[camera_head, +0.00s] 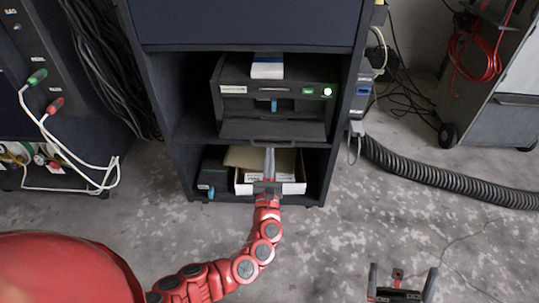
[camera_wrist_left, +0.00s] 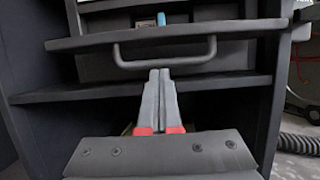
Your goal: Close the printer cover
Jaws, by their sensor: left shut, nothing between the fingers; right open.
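The black printer (camera_head: 322,75) sits on the upper shelf of a dark cabinet. Its cover (camera_head: 240,129) is a dark flap that is lowered and juts out at the front. In the left wrist view the cover (camera_wrist_left: 90,43) shows from the front with a curved handle (camera_wrist_left: 120,60) below its edge. My left gripper (camera_head: 270,152) is shut and empty, just below the cover; in the left wrist view its fingertips (camera_wrist_left: 160,74) point up close under the handle. Whether they touch it, I cannot tell. My right gripper (camera_head: 400,274) is open and empty, low above the floor, away from the cabinet.
An open box (camera_head: 294,188) and a dark device (camera_head: 213,175) are on the lower shelf, around my left gripper. The cabinet's side walls and the shelf edge (camera_wrist_left: 225,82) frame the space. A ribbed hose (camera_head: 450,180) runs along the floor to the right.

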